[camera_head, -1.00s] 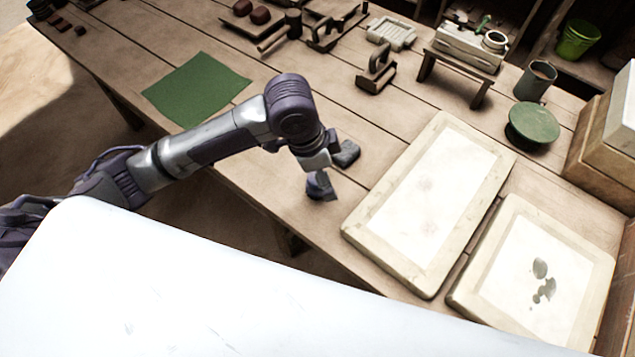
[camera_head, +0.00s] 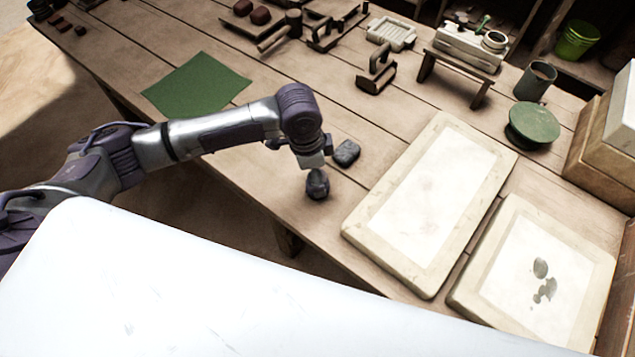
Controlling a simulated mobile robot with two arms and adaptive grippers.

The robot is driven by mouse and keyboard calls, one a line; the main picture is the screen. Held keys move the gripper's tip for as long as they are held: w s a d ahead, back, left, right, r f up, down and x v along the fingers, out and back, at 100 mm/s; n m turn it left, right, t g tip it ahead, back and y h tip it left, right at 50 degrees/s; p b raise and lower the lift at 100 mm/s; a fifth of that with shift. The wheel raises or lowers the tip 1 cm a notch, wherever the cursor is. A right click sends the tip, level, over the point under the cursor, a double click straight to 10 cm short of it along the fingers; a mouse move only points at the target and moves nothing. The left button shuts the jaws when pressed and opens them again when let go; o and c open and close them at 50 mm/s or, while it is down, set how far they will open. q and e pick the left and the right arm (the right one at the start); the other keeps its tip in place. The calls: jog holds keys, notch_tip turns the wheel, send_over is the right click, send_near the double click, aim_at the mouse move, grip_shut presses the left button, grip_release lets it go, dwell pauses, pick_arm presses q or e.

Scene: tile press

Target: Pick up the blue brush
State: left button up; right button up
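No clearly blue brush stands out in the head view. Two small dark blue-grey lumps lie near the front edge of the workbench (camera_head: 262,165): a nearer lump (camera_head: 317,184) and a farther lump (camera_head: 346,152). I cannot tell whether either is the brush. My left arm comes in from the left, and its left gripper (camera_head: 313,163) points down just above the nearer lump, with the farther lump to its right. Its fingers are too small and dark to tell open from shut, or touching from apart. My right gripper is out of view.
Two pale framed slabs, a larger one (camera_head: 356,228) and a smaller one (camera_head: 464,295), lie to the right. A green sheet (camera_head: 197,88) lies to the left. A small stand (camera_head: 455,72), a cup (camera_head: 535,80) and a green round-topped object (camera_head: 533,124) stand farther back.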

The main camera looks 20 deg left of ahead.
pick_arm(q)
jog(key=f, duration=0.4)
jog(key=shift+w+d+f, duration=0.2)
jog(key=shift+w+f, duration=0.05)
jog(key=shift+f, duration=0.1)
jog(key=c, duration=1.4)
jog(key=shift+r, duration=0.1)
jog(key=shift+r, duration=0.55)
notch_tip(320, 180, up, 3)
jog(key=shift+f, duration=0.1)
jog(key=s+d+r, duration=0.1)
jog(key=d+r, duration=0.1)
jog(key=d, duration=0.1)
jog(key=s+d+r, duration=0.1)
jog(key=d+r, duration=0.1)
jog(key=d, duration=0.2)
jog(key=s+d+r, duration=0.1)
jog(key=d+r, duration=0.2)
jog(key=d, duration=0.1)
jog(key=shift+d+b, duration=0.15)
jog(key=shift+b, duration=0.2)
